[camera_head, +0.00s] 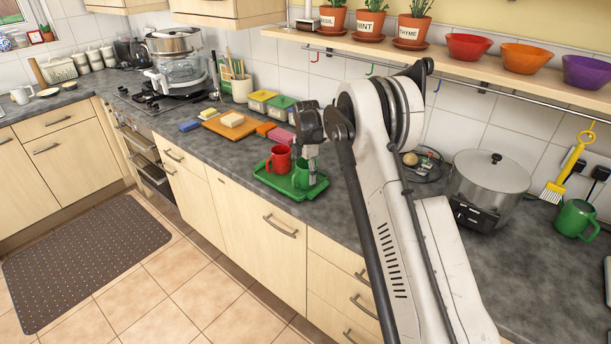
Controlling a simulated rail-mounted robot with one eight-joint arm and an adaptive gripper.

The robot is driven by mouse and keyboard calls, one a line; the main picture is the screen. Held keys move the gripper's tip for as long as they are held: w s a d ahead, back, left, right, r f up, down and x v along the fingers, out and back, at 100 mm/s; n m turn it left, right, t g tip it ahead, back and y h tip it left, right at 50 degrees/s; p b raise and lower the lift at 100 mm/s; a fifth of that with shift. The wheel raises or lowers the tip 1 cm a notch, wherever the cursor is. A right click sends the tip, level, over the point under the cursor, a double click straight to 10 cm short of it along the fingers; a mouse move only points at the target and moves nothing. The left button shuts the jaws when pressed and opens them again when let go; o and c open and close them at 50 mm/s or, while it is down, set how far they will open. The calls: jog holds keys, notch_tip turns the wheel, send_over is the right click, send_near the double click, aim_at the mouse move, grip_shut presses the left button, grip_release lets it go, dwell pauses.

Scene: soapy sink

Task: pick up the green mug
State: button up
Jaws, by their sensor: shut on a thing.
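A green mug (301,174) stands at the right side of a green tray (278,187) on the grey counter. My gripper (311,167) points down over it and is shut on it at its right side. The gripper and arm hide part of the mug. From this view I cannot tell whether the mug is lifted off the tray. A second green mug (574,219) stands on the counter at the far right, apart from my gripper.
A red mug (280,159) stands on the tray just left of the held mug. A cutting board (226,126) is behind to the left. A steel cooker (488,184) stands to the right. A shelf (450,64) overhangs the counter.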

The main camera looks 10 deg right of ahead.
jog(key=shift+r, duration=0.2)
jog(key=shift+r, duration=0.25)
jog(key=r, duration=0.1)
jog(key=r+b, duration=0.1)
jog(key=r, duration=0.1)
jog(key=shift+s+a+r, duration=0.25)
jog(key=shift+r, duration=0.05)
jog(key=s+a+r+b, duration=0.2)
jog(key=s+a+r, duration=0.4)
jog(key=s+a, duration=0.1)
jog(key=shift+s+a+r, duration=0.25)
jog(key=shift+s+r, duration=0.05)
jog(key=shift+s, duration=0.25)
